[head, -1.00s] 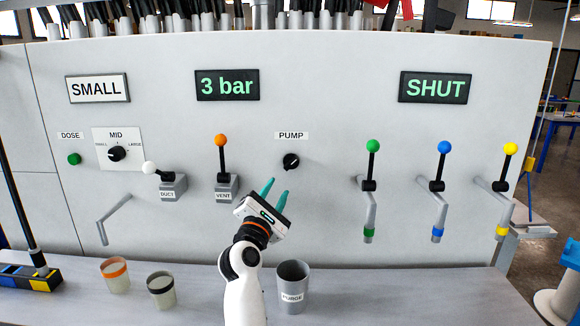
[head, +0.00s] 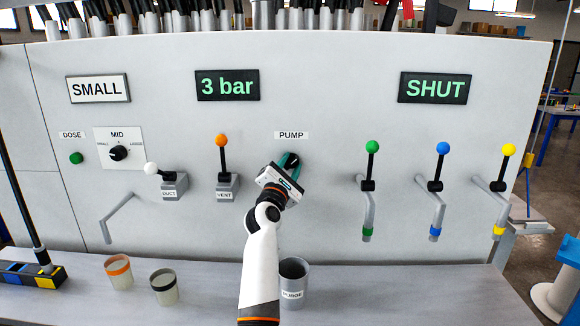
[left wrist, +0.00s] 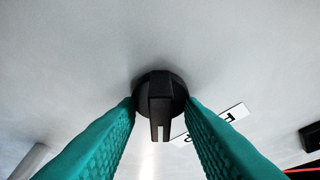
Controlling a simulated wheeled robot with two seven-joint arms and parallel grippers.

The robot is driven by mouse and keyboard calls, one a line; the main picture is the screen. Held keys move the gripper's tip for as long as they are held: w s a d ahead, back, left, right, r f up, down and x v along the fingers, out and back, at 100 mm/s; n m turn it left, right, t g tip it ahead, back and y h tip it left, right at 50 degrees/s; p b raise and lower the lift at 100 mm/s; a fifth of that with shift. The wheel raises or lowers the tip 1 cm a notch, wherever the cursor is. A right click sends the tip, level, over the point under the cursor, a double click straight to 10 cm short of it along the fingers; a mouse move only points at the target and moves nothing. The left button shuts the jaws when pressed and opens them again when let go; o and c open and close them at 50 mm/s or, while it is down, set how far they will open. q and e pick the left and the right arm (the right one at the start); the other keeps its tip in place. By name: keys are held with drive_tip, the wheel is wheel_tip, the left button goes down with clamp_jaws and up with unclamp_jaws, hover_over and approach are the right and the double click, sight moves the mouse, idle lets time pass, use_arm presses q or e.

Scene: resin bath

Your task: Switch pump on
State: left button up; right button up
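The pump knob (head: 293,157) is a black rotary knob under the PUMP label (head: 291,135) on the grey panel. My left gripper (head: 288,165) is at the knob and partly hides it in the head view. In the left wrist view the knob (left wrist: 160,105) sits between the two teal fingertips, one on each side. The fingers are apart, with a gap beside the knob's narrow grip bar. The bar's white mark points down in that view, on the side toward the tilted label (left wrist: 213,122). My right gripper is not in view.
The orange-knobbed VENT lever (head: 222,155) stands left of the gripper and the green-knobbed lever (head: 371,165) to its right. A grey PURGE cup (head: 294,283) stands on the bench beside my left arm. Displays read "3 bar" (head: 228,85) and "SHUT" (head: 435,88).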

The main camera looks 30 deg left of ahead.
use_arm(q)
clamp_jaws()
drive_tip(key=shift+r+m+h+p, duration=0.3)
drive_tip(key=shift+m+h+p, duration=0.1)
drive_tip(key=shift+m+p, duration=0.7)
drive_tip(key=shift+f+m+g, duration=0.2)
drive_tip(key=shift+m+g, duration=0.1)
drive_tip(key=shift+m, duration=0.5)
unclamp_jaws()
